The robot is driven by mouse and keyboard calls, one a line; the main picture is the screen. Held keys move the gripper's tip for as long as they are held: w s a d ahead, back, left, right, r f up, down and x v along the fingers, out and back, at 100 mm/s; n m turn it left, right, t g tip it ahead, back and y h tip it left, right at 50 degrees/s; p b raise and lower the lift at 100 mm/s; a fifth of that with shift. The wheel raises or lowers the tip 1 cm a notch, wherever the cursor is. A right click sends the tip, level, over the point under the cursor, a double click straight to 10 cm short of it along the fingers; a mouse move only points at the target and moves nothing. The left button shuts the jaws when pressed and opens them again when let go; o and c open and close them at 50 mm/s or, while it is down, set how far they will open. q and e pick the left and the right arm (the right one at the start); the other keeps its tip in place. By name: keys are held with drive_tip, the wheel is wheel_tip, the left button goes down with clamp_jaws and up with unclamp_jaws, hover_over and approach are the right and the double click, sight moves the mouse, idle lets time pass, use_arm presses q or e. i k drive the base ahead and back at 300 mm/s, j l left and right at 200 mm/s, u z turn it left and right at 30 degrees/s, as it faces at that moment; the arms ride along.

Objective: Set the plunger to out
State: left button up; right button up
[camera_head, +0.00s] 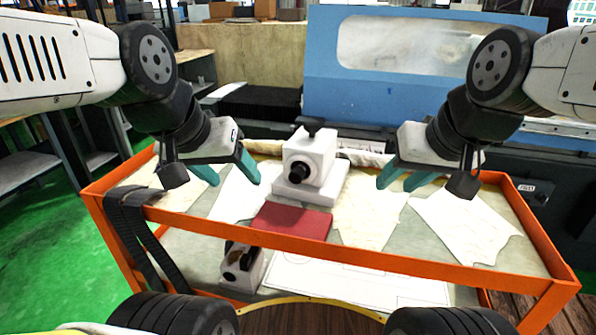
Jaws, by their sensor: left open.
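A white block-shaped device (310,160) stands upright on a white base on the orange cart's top shelf. A black round part (299,172) sticks out of its front face, and a black knob (314,127) sits on top. I cannot tell which of these is the plunger, or whether it is in or out. My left gripper (235,182), with teal fingers, is open and empty to the left of the device. My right gripper (392,187) looks open and empty to the right of it. Neither gripper touches the device.
The cart (420,266) has a raised orange rim. A red block (292,222) lies in front of the device, with white sheets on both sides. A second white device (241,266) sits on the lower shelf. A blue machine (400,95) stands behind the cart.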

sight(296, 176)
drive_tip(key=k+l+u, duration=0.2)
drive_tip(key=k, duration=0.8)
drive_tip(key=j, duration=0.1)
